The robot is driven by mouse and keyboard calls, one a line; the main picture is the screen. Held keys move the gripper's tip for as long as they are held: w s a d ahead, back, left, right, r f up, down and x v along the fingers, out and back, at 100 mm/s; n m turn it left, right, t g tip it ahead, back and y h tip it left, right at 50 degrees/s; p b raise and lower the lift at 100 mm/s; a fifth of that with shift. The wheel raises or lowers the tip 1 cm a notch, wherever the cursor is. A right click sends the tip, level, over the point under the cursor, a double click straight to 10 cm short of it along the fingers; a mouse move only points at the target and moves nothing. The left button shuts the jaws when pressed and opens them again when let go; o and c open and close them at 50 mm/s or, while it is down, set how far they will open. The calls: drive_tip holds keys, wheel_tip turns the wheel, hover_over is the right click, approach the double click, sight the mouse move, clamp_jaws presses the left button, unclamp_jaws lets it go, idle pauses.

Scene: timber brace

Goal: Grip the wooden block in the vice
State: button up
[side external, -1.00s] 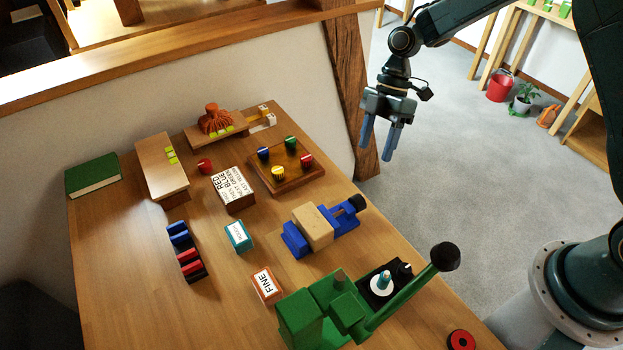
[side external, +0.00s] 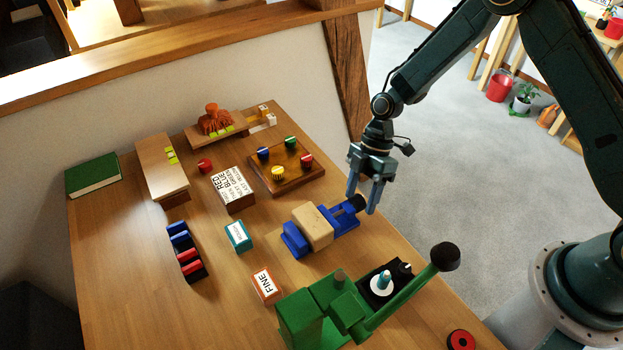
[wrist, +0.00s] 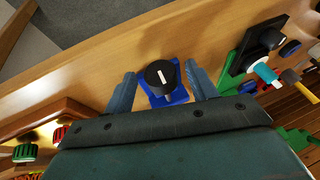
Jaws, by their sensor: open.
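A pale wooden block (side external: 315,228) sits between the jaws of the blue vice (side external: 294,240) on the table. The vice has a black knob (side external: 357,202) at its right end. My gripper (side external: 364,205) is open, with its two fingers pointing down around or just above the knob. In the wrist view, the black knob (wrist: 161,76) with a white line lies between the open fingers of my gripper (wrist: 161,88), with a gap on each side. Part of the blue vice (wrist: 178,93) shows below the knob; the block is hidden there. I cannot tell whether the block is clamped tight.
A green press (side external: 345,305) with a black-knobbed lever stands in front of the vice. A board with coloured knobs (side external: 286,181) lies behind it. A teal-edged card block (side external: 238,236) and the FINE block (side external: 266,284) stand to the left. The table's right edge is close to the vice knob.

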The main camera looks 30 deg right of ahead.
drive_tip(key=shift+a+f, duration=0.1)
drive_tip(key=shift+f, duration=0.1)
drive_tip(key=c, duration=1)
drive_tip(key=shift+w+m+g, duration=0.15)
drive_tip(key=shift+m+g, duration=0.15)
drive_tip(key=shift+g, duration=1.1)
drive_tip(key=o, duration=1)
